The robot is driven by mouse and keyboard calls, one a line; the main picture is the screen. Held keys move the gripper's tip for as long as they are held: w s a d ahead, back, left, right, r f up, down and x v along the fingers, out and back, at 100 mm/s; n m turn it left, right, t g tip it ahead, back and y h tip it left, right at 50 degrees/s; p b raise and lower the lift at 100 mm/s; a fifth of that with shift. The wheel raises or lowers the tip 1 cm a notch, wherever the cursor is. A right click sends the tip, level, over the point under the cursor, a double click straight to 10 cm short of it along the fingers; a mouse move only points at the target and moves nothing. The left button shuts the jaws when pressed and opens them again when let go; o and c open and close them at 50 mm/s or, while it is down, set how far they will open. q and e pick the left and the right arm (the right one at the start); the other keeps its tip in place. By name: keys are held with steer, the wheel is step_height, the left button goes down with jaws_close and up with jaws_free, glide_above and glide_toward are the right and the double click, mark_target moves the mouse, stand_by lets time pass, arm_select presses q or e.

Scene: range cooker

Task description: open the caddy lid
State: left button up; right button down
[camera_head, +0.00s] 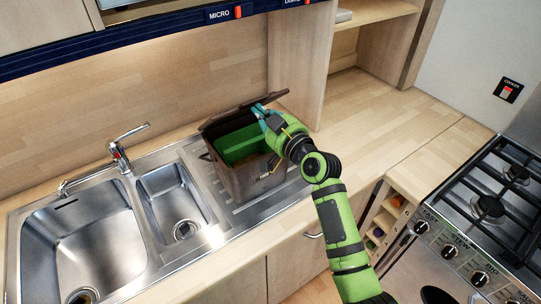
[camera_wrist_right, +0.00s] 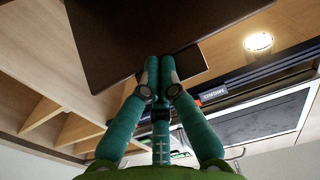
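The brown caddy (camera_head: 240,184) stands on the ribbed drainer right of the sinks. Its lid (camera_head: 222,118) is swung up and tilted toward the back wall, and the green inside shows. My right gripper (camera_head: 258,107) is over the back of the caddy at the lid. In the right wrist view, the right gripper's fingers (camera_wrist_right: 160,62) are shut together, with their tips at the dark lid (camera_wrist_right: 125,32). I see nothing clearly pinched between them; whether the tips touch the lid is hard to tell. My left gripper is out of view.
The sink (camera_head: 85,245) and small basin (camera_head: 172,200) lie left of the caddy, with a tap (camera_head: 118,155) behind. A wooden upright panel (camera_head: 302,70) stands close behind the lid on the right. The gas hob (camera_head: 490,205) is far right. The worktop between is clear.

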mark_target(257, 101)
steer(key=shift+w+a+r, duration=0.15)
steer(key=shift+r, duration=0.1)
steer(key=shift+w+a+r, duration=0.6)
steer(key=shift+w+r, duration=0.25)
steer(key=shift+r, duration=0.1)
steer(key=shift+w+a+r, duration=0.3)
steer(key=shift+w+a, duration=0.05)
steer(key=shift+w, duration=0.15)
steer(key=shift+w+a+r, duration=0.3)
steer(key=shift+w+a, duration=0.05)
steer(key=shift+w, duration=0.1)
steer(key=shift+w+a+r+b, duration=0.3)
steer(key=shift+w+a+b, duration=0.1)
steer(key=shift+w, duration=0.1)
steer(key=shift+w+a+r+b, duration=0.25)
steer(key=shift+w+a+b, duration=0.1)
steer(key=shift+w, duration=0.1)
steer(key=shift+d, duration=0.1)
